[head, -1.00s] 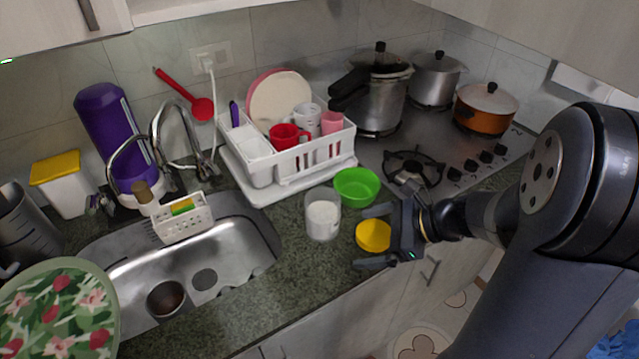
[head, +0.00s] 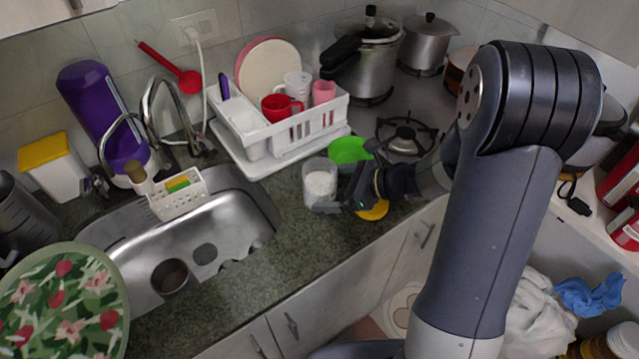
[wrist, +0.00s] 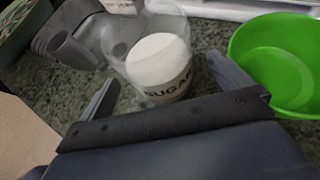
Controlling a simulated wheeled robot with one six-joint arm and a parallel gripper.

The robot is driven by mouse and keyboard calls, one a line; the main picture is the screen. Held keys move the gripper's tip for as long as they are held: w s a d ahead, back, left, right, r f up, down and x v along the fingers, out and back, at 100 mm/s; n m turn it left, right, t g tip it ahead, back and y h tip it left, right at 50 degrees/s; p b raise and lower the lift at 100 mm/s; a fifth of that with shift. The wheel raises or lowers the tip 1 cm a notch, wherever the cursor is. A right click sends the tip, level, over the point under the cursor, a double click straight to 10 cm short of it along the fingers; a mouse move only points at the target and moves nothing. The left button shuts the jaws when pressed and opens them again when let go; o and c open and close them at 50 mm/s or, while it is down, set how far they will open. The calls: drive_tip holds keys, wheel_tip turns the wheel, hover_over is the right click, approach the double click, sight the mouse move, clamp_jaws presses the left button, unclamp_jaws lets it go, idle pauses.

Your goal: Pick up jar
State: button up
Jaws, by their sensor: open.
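A clear jar with white contents (head: 320,185) stands upright on the counter between the sink and the green bowl. In the wrist view the jar (wrist: 165,68) shows a "SUGAR" label and lies ahead of and partly between my spread fingers. My gripper (head: 338,188) is open at counter height, on the right side of the jar. In the wrist view my gripper (wrist: 163,72) holds nothing. One finger reaches along the jar's near side in the head view. I cannot tell whether it touches the glass.
A green bowl (head: 348,149) sits just behind my gripper. A yellow lid (head: 376,211) is partly hidden under it. The white dish rack (head: 285,131) stands behind the jar, the sink (head: 225,225) is to the left, and the stove (head: 440,118) is at back right.

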drive_tip(key=shift+x, duration=0.75)
drive_tip(key=shift+c, duration=0.4)
drive_tip(key=c, duration=1.4)
drive_tip(key=shift+c, duration=0.3)
drive_tip(key=shift+r, duration=0.2)
